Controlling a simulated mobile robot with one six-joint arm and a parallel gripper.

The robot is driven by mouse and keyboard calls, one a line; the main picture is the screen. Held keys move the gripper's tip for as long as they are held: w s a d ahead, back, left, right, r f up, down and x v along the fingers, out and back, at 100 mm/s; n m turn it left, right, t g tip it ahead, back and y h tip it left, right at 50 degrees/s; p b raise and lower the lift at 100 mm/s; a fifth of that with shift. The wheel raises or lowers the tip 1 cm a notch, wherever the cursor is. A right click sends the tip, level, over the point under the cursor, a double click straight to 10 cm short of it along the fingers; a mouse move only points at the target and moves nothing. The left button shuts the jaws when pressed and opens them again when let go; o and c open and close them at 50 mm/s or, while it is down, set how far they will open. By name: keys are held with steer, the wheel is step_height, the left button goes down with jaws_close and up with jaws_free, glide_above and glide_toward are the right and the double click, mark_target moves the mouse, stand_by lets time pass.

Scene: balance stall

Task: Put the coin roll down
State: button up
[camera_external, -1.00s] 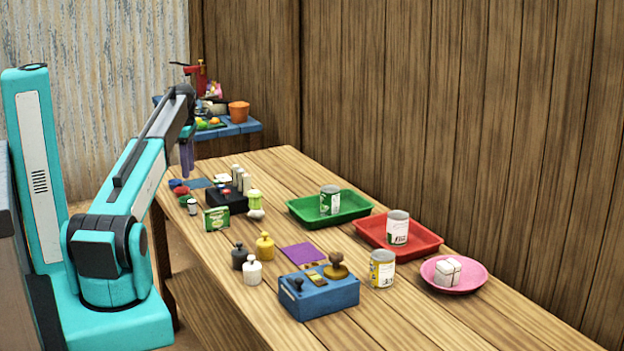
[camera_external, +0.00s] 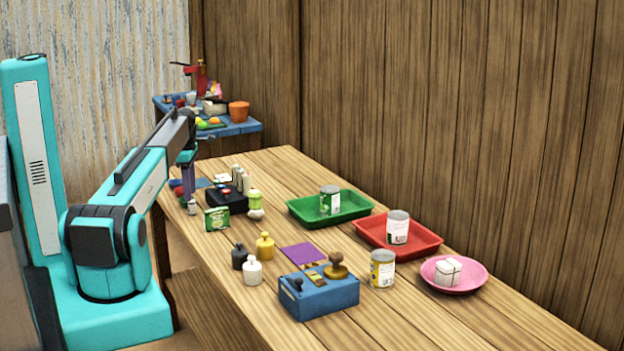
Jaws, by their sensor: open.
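My gripper (camera_external: 189,192) points down at the far left end of the wooden table, low over the tabletop or touching it. Its jaws are open. Several pale upright cylinders (camera_external: 241,179) stand at the black box (camera_external: 224,198), to the right of my gripper. They may be coin rolls, but they are too small to tell. No coin roll can be made out at the fingertips, where the view is small and partly hidden by the arm.
A small dark-lidded white jar (camera_external: 192,208), a red item (camera_external: 177,187) and a blue mat (camera_external: 203,183) lie close to my gripper. A green tray (camera_external: 297,214) and a red tray (camera_external: 429,243) hold cans.

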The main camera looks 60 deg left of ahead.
mark_target(191, 203)
steer(key=shift+f, duration=0.25)
steer(key=shift+d+f+p, duration=0.1)
steer(key=shift+f+p, duration=1)
steer(key=shift+f, duration=1.4)
jaws_close()
